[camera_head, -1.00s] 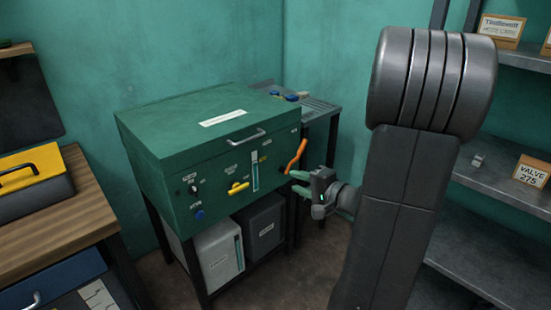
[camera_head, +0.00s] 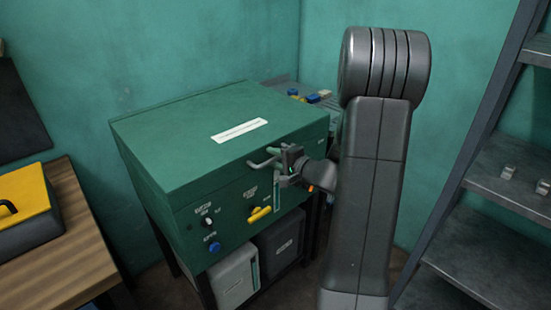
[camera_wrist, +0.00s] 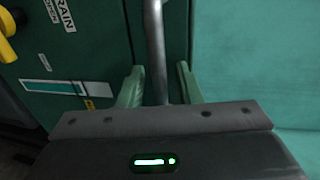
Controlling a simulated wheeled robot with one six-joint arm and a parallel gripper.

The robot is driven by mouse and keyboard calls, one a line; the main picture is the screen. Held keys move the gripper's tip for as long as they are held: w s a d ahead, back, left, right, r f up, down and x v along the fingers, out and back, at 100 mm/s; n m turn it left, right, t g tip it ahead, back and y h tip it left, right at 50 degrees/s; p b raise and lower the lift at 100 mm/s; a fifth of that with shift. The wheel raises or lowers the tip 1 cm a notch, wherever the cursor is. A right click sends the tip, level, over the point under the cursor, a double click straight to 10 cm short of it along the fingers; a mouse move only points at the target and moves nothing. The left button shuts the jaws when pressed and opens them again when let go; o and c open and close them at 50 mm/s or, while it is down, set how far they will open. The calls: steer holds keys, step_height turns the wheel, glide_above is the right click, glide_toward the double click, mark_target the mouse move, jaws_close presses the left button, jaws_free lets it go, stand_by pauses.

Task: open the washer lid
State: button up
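The washer (camera_head: 184,228) is a green metal box on a dark stand. Its lid (camera_head: 185,140) is shut and carries a white label. A grey bar handle (camera_head: 258,163) sits on the lid's front edge. My gripper (camera_head: 276,164) is at the right part of this handle, partly hiding it. In the wrist view, the handle bar (camera_wrist: 155,40) runs between the two green fingers of my gripper (camera_wrist: 160,75). Gaps show on both sides of the bar, so the fingers are open around it.
A yellow knob (camera_head: 259,213) and a blue knob (camera_head: 214,246) are on the washer's front. A wooden bench (camera_head: 70,245) with a yellow toolbox (camera_head: 28,195) stands left. A metal shelf (camera_head: 505,185) stands right. Small items lie on a side table behind the washer.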

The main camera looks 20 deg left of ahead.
jaws_close()
steer(key=shift+r, duration=0.1)
